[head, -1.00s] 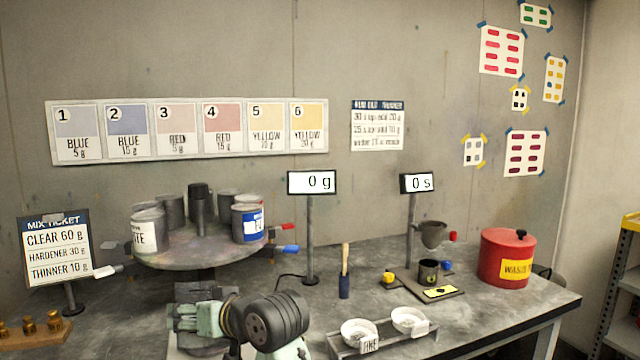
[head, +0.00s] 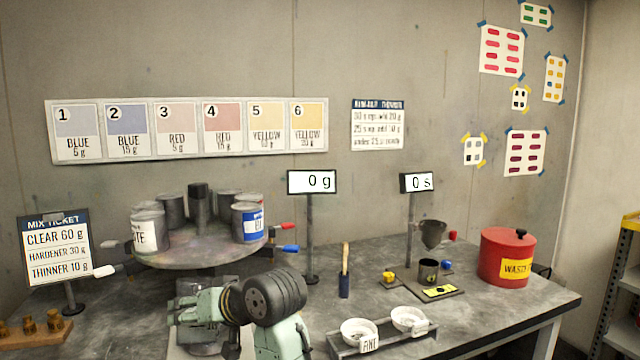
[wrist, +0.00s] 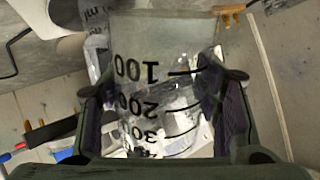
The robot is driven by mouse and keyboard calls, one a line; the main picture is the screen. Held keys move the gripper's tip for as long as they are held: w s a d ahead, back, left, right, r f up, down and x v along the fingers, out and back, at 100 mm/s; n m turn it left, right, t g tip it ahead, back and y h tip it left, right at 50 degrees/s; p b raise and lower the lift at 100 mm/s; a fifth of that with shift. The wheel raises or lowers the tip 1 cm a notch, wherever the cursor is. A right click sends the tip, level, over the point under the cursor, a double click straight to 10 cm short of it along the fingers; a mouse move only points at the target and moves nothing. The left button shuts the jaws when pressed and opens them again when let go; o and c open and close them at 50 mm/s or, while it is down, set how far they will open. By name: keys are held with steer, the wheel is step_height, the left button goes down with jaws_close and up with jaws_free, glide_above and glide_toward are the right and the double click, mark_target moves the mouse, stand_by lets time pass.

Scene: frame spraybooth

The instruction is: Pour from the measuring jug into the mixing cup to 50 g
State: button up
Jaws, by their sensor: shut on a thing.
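The measuring jug (wrist: 165,45) is clear, with black marks reading 100, 200 and 300 that appear upside down in the wrist view. My gripper (wrist: 160,85) is shut on it, one finger on each side. In the head view my gripper (head: 205,308) is at the lower left, in front of the round can stand, and my wrist covers part of it. I cannot make out the jug's contents. I cannot clearly identify the mixing cup; my arm hides part of the bench. The weight display (head: 312,181) reads 0 g.
A round stand (head: 200,251) with several paint cans is behind my gripper. A brush (head: 345,277), a tray with two white bowls (head: 359,331), a small flow-cup stand (head: 433,236) and a red waste can (head: 507,257) are to the right. The mix ticket (head: 56,250) is left.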

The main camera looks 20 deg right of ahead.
stand_by(0.5)
steer(key=shift+w+m+g, duration=0.3)
steer(key=shift+g, duration=0.4)
steer(key=shift+d+r+m+g, duration=0.15)
steer(key=shift+m+g, duration=0.15)
steer(key=shift+g, duration=0.2)
stand_by(0.7)
